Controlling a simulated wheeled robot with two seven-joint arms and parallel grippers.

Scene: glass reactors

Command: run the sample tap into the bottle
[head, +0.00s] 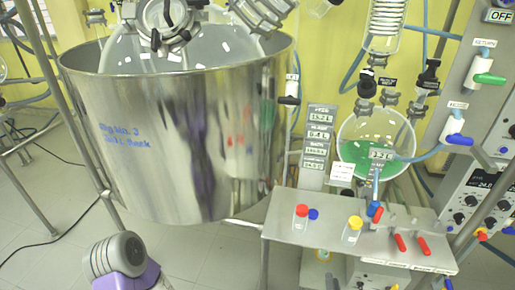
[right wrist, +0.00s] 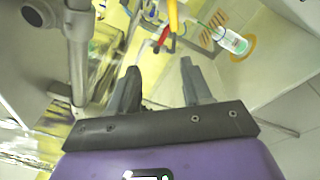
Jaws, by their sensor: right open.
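A round glass flask (head: 352,130) holds green liquid at the right of the head view. A narrow outlet (head: 376,184) runs down from it to a blue tap handle (head: 375,209) just above the bench. A yellow-topped bottle (head: 352,230) stands upright on the bench, left of the outlet and apart from it. A red-topped bottle (head: 300,217) stands further left. My right gripper (right wrist: 158,78) is open in the right wrist view, with nothing between its fingers. A whitish bottle (right wrist: 232,40) lies beyond the fingers there; I cannot tell which one it is. My left gripper is not in view.
A large steel bath (head: 180,130) fills the left and middle. A control panel (head: 480,180) stands at the far right. A post (right wrist: 77,60) stands left in the wrist view.

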